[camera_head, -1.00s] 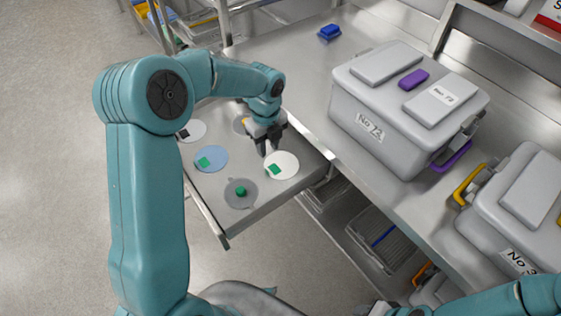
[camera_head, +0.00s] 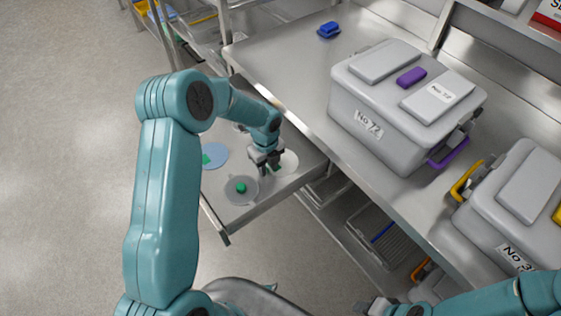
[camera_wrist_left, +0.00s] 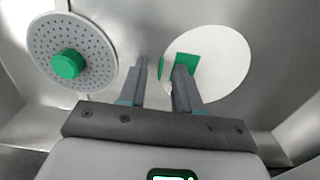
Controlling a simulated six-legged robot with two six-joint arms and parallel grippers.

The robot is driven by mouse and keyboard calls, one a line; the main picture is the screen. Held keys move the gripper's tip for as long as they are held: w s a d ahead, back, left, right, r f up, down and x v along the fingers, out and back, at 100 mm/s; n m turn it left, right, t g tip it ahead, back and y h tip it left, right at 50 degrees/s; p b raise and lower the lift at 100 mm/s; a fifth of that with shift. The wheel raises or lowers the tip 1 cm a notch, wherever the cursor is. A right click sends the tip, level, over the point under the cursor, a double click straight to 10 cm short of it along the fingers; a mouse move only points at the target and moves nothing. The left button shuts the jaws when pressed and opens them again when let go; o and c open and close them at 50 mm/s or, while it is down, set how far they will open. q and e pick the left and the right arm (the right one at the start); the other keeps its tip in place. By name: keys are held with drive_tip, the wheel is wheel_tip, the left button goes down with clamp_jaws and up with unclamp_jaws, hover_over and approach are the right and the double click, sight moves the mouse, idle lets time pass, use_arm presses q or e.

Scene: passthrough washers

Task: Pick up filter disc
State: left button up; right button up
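Several discs lie in an open metal drawer (camera_head: 235,222). A white disc (camera_head: 289,160) with a green tab is beside my left gripper (camera_head: 264,166); the white disc also shows in the left wrist view (camera_wrist_left: 225,75). A grey perforated disc (camera_head: 241,197) with a green knob lies nearer, and it also shows in the wrist view (camera_wrist_left: 90,38). A blue disc (camera_head: 217,156) with a green tab is partly behind my left arm. My left gripper (camera_wrist_left: 161,64) is open, its right finger covering part of the white disc's green tab. My right gripper (camera_head: 377,306) is barely visible at the bottom edge.
A steel counter (camera_head: 285,65) runs beside the drawer. On it stand a grey lidded box (camera_head: 400,105) marked No 72, another grey box (camera_head: 520,200) and a small blue item (camera_head: 328,30). A wire basket (camera_head: 375,240) sits below the counter. The floor at left is clear.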

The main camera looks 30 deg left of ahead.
use_arm(q)
clamp_jaws()
